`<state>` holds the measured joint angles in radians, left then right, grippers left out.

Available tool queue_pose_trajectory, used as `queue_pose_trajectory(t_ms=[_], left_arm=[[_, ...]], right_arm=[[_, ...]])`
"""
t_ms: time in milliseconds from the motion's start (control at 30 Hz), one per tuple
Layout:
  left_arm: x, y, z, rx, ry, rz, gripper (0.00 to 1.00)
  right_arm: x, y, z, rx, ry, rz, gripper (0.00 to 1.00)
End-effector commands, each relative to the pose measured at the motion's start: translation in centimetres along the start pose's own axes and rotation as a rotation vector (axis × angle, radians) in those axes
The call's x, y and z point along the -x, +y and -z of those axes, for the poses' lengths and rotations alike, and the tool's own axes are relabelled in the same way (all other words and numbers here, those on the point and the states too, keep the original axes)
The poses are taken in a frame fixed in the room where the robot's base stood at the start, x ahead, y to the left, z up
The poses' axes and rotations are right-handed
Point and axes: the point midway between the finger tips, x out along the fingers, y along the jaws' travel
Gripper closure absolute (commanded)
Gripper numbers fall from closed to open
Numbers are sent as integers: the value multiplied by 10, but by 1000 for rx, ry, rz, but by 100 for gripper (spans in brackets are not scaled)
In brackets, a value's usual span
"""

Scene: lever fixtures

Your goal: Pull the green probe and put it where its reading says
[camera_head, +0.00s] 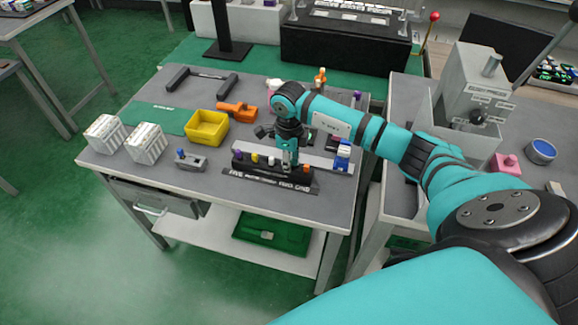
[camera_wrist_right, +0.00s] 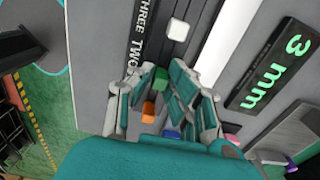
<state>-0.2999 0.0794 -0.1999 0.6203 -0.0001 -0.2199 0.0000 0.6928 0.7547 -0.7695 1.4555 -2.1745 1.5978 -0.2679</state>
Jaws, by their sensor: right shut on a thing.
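The black probe rack (camera_head: 247,167) lies at the front edge of the grey workbench, with coloured probe caps in a row and number words along its front. My right gripper (camera_head: 288,163) points down at the rack's right part. In the right wrist view, my right gripper (camera_wrist_right: 160,88) is shut on the green probe (camera_wrist_right: 160,77), its cap showing between the fingers. Whether the probe's lower end is in the rack is hidden. An orange cap (camera_wrist_right: 148,112) and a white cap (camera_wrist_right: 180,30) show nearby. A black display (camera_wrist_right: 275,62) reads "3 mm" in green. My left gripper is out of view.
A yellow bin (camera_head: 207,128), an orange tool (camera_head: 237,111) and two white racks (camera_head: 146,143) stand left of the probe rack. A blue item (camera_head: 343,155) stands to its right. A grey device (camera_head: 470,90) is on the right bench. The green mat (camera_head: 165,117) is mostly bare.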

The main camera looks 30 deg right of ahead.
Motion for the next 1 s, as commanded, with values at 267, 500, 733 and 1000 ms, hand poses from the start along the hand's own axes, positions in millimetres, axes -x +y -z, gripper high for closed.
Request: queue_pose_trajectory(t_ms=[267, 500, 733, 1000], left_arm=[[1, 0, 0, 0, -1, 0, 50], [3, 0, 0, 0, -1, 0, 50], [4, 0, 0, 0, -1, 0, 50], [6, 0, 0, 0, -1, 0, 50]], right_arm=[[1, 0, 0, 0, 0, 0, 100], [4, 0, 0, 0, 0, 1, 100], [7, 0, 0, 0, 0, 0, 100], [10, 0, 0, 0, 0, 0, 100]])
